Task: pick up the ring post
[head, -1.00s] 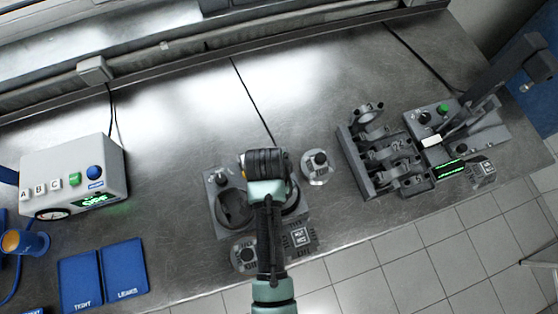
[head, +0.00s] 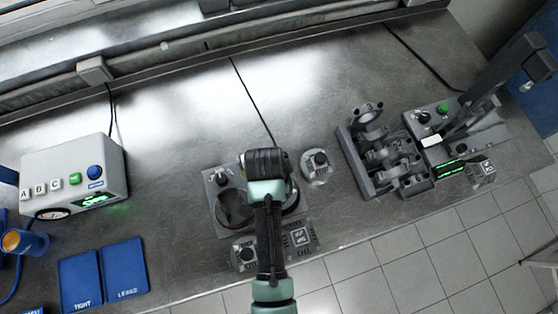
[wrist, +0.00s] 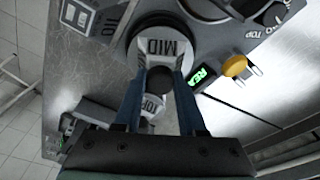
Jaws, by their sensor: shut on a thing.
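My gripper (wrist: 158,88) points down over the grey fixture, its two blue fingers closed on a round black knob (wrist: 160,78) in the wrist view. I take this knob to be the top of the ring post. A pale disc marked MID (wrist: 178,48) lies beyond the knob. I cannot tell whether the post is clear of its seat. In the head view my wrist (head: 266,165) hides the held post and the fingertips.
The grey fixture (head: 212,195) has a round opening. The engine block (head: 375,160) is farther right, the gauge box (head: 75,175) at left. Bare bench lies behind.

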